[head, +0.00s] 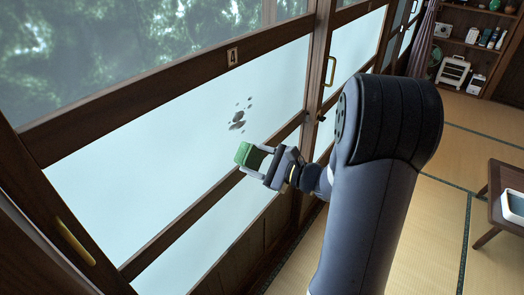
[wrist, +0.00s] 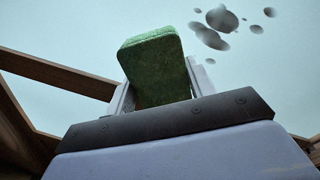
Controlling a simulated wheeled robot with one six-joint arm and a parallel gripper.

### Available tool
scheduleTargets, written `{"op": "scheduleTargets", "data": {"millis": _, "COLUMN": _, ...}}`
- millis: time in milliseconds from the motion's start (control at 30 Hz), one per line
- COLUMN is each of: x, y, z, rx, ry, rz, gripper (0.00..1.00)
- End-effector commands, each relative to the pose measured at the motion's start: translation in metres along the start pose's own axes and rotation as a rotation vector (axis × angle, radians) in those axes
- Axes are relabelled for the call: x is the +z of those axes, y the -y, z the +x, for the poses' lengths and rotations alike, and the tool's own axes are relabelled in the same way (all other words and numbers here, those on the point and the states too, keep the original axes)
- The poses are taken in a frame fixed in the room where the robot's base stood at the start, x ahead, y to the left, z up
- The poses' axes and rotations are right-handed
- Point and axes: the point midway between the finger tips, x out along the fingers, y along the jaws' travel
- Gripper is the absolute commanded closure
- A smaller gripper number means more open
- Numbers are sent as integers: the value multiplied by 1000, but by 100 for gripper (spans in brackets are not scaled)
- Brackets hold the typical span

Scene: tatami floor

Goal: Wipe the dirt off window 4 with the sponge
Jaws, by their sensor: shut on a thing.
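Window 4 (head: 180,125) is a pale frosted pane in a dark wooden frame, with a number 4 plate (head: 233,57) on the rail above it. Several dark grey dirt spots (head: 237,121) lie on its right part. They also show at the upper right of the wrist view (wrist: 222,20). My gripper (head: 256,160) is shut on a green sponge (head: 243,153), just below the dirt spots. In the wrist view the sponge (wrist: 154,62) stands up between the two fingers, left of and below the spots. I cannot tell whether the sponge touches the pane.
Wooden rails cross below and above the pane, and brass handles (head: 75,242) sit on the frames. A low table (head: 505,200) stands at the right on the tatami. Shelves (head: 475,45) with several items stand at the back right. The floor between is clear.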

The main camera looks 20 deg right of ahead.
Motion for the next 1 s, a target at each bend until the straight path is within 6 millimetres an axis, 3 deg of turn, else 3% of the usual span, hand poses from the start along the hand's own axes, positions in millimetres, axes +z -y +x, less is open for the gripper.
{"op": "scheduleTargets", "data": {"millis": 100, "x": 13, "y": 22, "z": -9, "rx": -81, "ry": 7, "rz": 1, "gripper": 67}}
{"op": "scheduleTargets", "data": {"millis": 267, "x": 20, "y": 33, "z": -12, "rx": -118, "ry": 8, "rz": 5, "gripper": 67}}
{"op": "scheduleTargets", "data": {"millis": 800, "x": 21, "y": 39, "z": 36, "rx": -117, "ry": 8, "rz": 5, "gripper": 67}}
{"op": "scheduleTargets", "data": {"millis": 1000, "x": 20, "y": 40, "z": 44, "rx": -118, "ry": 6, "rz": 6, "gripper": 67}}
